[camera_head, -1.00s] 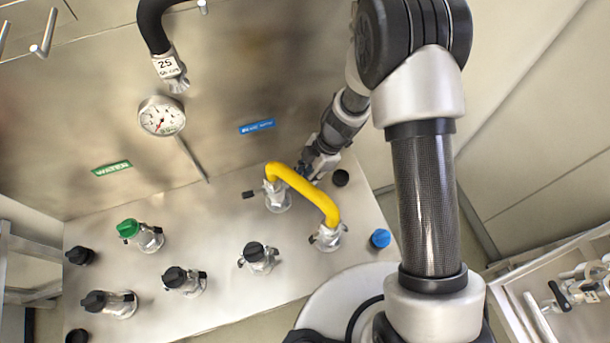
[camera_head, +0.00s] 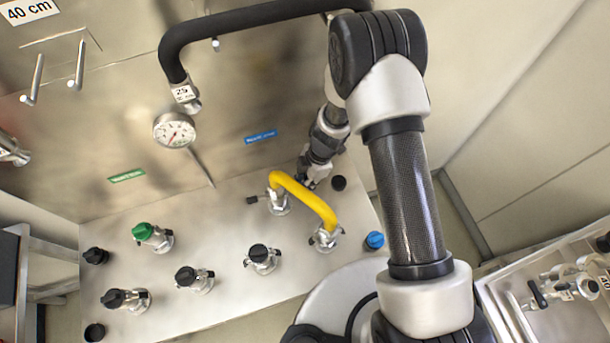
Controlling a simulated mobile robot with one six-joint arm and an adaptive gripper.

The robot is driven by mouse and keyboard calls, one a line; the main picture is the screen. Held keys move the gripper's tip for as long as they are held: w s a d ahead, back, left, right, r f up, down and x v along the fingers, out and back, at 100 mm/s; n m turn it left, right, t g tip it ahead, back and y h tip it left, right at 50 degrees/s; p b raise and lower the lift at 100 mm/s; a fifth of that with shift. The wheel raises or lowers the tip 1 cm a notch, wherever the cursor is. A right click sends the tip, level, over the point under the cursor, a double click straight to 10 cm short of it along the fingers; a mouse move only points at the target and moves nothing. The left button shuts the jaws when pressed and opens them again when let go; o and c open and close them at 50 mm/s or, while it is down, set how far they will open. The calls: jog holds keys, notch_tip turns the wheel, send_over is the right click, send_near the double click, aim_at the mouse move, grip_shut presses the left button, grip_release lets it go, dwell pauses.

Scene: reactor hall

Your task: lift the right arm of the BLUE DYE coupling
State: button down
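The blue label (camera_head: 260,137), its text too small to read surely, is on the steel back wall. Below it a coupling (camera_head: 279,204) stands on the steel deck, with one end of a yellow hose (camera_head: 305,198) on it. A dark arm (camera_head: 252,200) sticks out on its left side. My gripper (camera_head: 312,180) is just behind and right of this coupling, by the yellow hose. The coupling's right arm is hidden behind the hose and my gripper. The fingers are small and partly hidden, so I cannot tell whether they are open or shut.
The hose's other end sits on a front coupling (camera_head: 325,240) beside a blue cap (camera_head: 374,240). A black cap (camera_head: 339,183) is right of my gripper. A green-capped valve (camera_head: 150,236) and several black-capped ones stand left. A gauge (camera_head: 174,130) and black hose (camera_head: 245,22) are above.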

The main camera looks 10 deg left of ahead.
jog(key=shift+r+t+h+p, duration=0.3)
jog(key=shift+r+h+p, duration=0.25)
jog(key=shift+p, duration=2.75)
jog(key=shift+a+f+p, duration=0.1)
jog(key=shift+p, duration=1.05)
jog(key=c, duration=1.5)
grip_release()
jog(key=r, duration=0.4)
jog(key=d+r, duration=0.1)
jog(key=r, duration=0.7)
jog(key=shift+w+d, duration=0.15)
jog(key=shift+w, duration=0.2)
